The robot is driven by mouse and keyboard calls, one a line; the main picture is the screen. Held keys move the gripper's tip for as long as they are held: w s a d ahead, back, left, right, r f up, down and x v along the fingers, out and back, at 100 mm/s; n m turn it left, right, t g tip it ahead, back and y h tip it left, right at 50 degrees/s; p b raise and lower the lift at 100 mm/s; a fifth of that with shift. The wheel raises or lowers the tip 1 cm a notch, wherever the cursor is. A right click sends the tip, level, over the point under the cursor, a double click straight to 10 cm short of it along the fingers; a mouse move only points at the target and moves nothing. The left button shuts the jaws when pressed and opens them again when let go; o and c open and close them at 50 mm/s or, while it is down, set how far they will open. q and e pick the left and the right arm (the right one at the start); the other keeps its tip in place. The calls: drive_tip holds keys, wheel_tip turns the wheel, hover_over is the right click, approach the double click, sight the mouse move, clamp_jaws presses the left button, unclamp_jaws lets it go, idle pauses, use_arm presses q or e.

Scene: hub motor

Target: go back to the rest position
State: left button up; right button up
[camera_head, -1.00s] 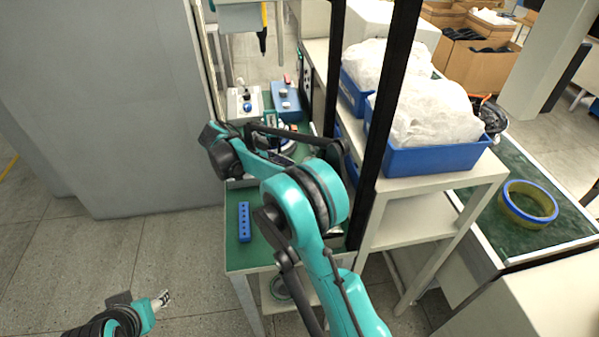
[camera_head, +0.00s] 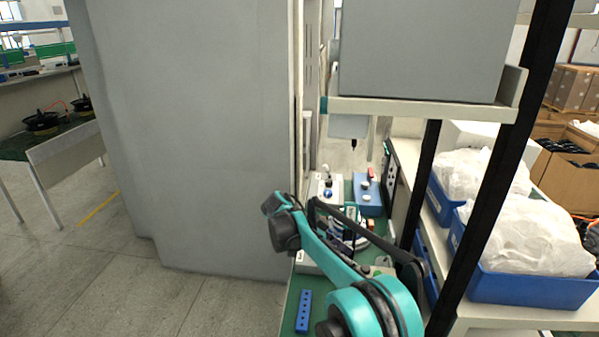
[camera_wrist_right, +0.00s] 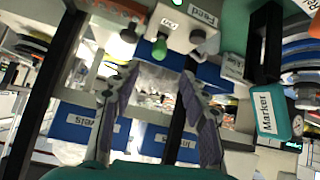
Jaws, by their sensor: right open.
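My right arm (camera_head: 345,275) comes in from the bottom right in the head view and bends over the green-topped workbench. In the right wrist view my right gripper (camera_wrist_right: 160,72) has its two grey fingers spread apart, with nothing seen between them. In the head view I cannot clearly make out its fingers among the things on the bench. My left arm and gripper are out of the head view.
A blue block with holes (camera_head: 303,312) lies on the bench near its left edge. A blue control box (camera_head: 367,195) stands at the back. Black posts and a shelf (camera_head: 425,108) frame the bench. Blue bins (camera_head: 530,288) of white bags stand right. A grey cabinet (camera_head: 190,130) stands left.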

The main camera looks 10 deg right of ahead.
drive_tip(key=s+d+r+n+t+y, duration=0.25)
drive_tip(key=s+n+t+y, duration=0.2)
drive_tip(key=s+n, duration=0.65)
drive_tip(key=s+a+f+n+t+y, duration=0.2)
drive_tip(key=s+n, duration=0.1)
drive_tip(key=s, duration=0.5)
drive_tip(key=s+a+f+n+t+y, duration=0.2)
drive_tip(key=s+f+n+y, duration=0.1)
drive_tip(key=s, duration=0.5)
drive_tip(key=shift+s+a+n, duration=0.2)
drive_tip(key=shift+a+n, duration=0.2)
drive_tip(key=shift+n, duration=0.3)
drive_tip(key=shift+f, duration=0.1)
